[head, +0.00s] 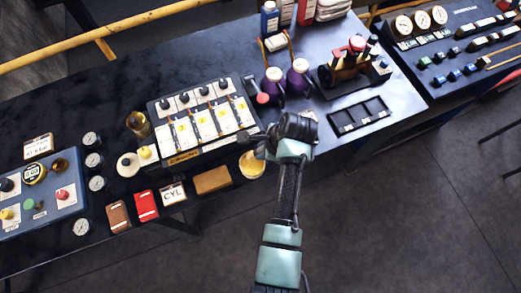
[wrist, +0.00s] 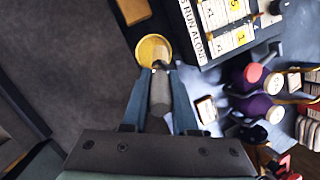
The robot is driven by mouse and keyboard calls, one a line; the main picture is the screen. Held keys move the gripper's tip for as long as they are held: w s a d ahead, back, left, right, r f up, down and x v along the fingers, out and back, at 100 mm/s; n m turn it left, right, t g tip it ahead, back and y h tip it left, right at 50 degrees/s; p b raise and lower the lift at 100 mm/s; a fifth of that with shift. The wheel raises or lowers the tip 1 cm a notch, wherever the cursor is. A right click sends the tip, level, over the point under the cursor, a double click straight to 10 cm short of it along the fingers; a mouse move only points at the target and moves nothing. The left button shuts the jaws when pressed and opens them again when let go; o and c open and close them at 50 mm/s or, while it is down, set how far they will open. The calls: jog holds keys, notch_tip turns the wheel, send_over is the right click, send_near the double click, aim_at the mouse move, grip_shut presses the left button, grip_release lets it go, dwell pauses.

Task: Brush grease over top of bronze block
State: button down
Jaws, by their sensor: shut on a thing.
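A flat tan-bronze block (head: 212,180) lies near the front edge of the dark bench. Its end also shows at the top of the wrist view (wrist: 133,11). A round yellow tin (head: 252,164), like a grease pot, stands just right of the block; it also shows in the wrist view (wrist: 153,50). My gripper (wrist: 159,76) is shut on a grey-handled tool (wrist: 159,95), seemingly the brush. The tool's far end reaches the tin's near rim in the wrist view; whether it touches the grease I cannot tell.
A rack with white labelled panels (head: 210,123) stands behind the tin and block. Red (head: 146,206) and brown (head: 118,217) blocks and a CYL card (head: 172,193) lie to the left. Purple oilers (head: 298,76) and a dark tray (head: 359,117) are to the right.

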notch_tip(320, 180, down, 5)
jog(key=b, duration=0.5)
jog(key=shift+f+b, duration=0.2)
jog(key=shift+b, duration=0.1)
jog(key=shift+f, duration=0.7)
dwell(2.2)
jog(key=shift+r, duration=0.15)
notch_tip(320, 180, up, 7)
jog(key=p, duration=0.7)
jog(key=shift+f, duration=0.2)
dwell(0.6)
